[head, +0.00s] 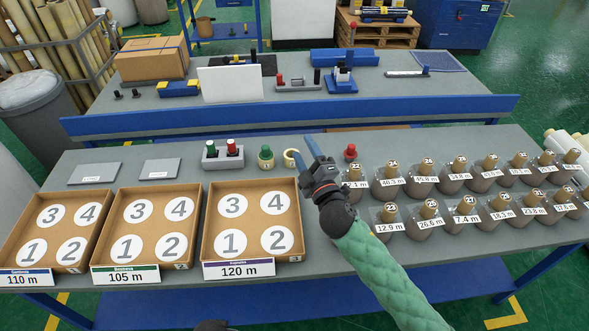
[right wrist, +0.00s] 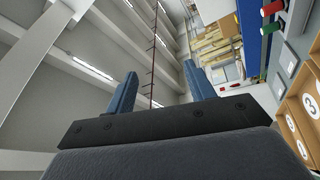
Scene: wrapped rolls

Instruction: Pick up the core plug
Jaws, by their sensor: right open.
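Several small plug-like pieces stand along the back of the near table; I cannot tell for sure which is the core plug. A green-topped piece (head: 265,157) stands alone, left of my right gripper. A red-topped piece (head: 350,153) stands to the gripper's right. A green one (head: 210,148) and a red one (head: 232,147) sit in a grey holder (head: 222,162). My right gripper (head: 302,147) is open and empty above the table, beside a cream ring (head: 290,158). Its parted blue fingers also show in the right wrist view (right wrist: 160,88). My left gripper is out of view.
Three cardboard trays with numbered circles (head: 212,254) fill the table's left and middle. Wrapped rolls with length labels (head: 424,186) stand in two rows at right. A blue rail (head: 240,115) runs behind, before a second table (head: 420,97). Two grey plates (head: 160,172) lie at left.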

